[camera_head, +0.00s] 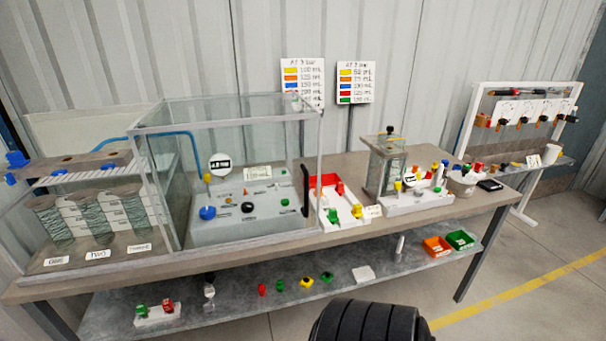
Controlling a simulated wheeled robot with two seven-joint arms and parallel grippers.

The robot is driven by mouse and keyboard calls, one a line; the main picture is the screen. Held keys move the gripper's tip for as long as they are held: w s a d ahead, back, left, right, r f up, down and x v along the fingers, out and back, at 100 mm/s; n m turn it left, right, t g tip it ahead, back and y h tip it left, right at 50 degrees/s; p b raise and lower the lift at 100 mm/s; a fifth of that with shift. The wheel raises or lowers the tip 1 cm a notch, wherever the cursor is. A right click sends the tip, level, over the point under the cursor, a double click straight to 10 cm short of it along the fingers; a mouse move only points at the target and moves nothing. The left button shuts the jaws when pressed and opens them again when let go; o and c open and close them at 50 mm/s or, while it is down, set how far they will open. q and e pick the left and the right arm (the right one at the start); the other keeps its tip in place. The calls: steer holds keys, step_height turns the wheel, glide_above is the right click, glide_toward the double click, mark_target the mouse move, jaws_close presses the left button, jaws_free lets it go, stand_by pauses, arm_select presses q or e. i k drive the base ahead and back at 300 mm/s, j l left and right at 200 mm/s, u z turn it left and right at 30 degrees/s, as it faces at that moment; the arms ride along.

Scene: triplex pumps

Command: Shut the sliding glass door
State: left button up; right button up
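A clear glass case with a pale frame (225,118) stands on the left half of the bench. A dark upright handle (306,190) shows near the right end of its front, close to the right corner post. The glass is see-through, so the sliding door's edges are hard to make out and I cannot tell how far it stands open. Behind the glass is a grey panel (240,228) with a blue knob (207,213), a round gauge (219,165) and a small label card. Neither of my grippers is in view.
Left are several ribbed glass vessels (92,219). A lower shelf (230,305) holds small parts and bins.

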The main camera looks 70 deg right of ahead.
mark_target(130, 131)
steer(key=z, duration=1.6)
